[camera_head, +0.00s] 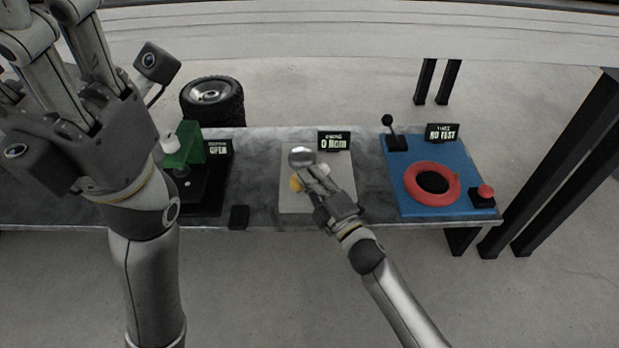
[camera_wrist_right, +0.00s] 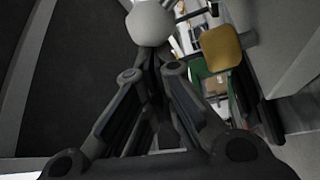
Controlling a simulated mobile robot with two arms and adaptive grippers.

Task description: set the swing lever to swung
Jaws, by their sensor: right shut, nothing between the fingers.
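The grey panel (camera_head: 289,202) in the middle of the table has a small sign (camera_head: 333,141) reading about "0 Nom". A silver ball (camera_head: 301,156), probably the swing lever's knob, stands over this panel; a pale ball (camera_wrist_right: 151,22) shows just beyond my fingertips in the wrist view. My right gripper (camera_head: 312,170) is shut and empty, its tips close to the ball; I cannot tell whether they touch. It hides the lever's shaft. A yellow part (camera_head: 295,183) shows beside it, also in the wrist view (camera_wrist_right: 221,47). My left gripper (camera_head: 70,45) is raised at upper left, fingertips unclear.
At right, a blue panel (camera_head: 408,194) carries a red ring (camera_head: 415,184), a black lever (camera_head: 391,128) and a red button (camera_head: 486,191). At left is a black unit with a green block (camera_head: 184,150). A wheel (camera_head: 213,101) stands behind the table (camera_head: 258,178).

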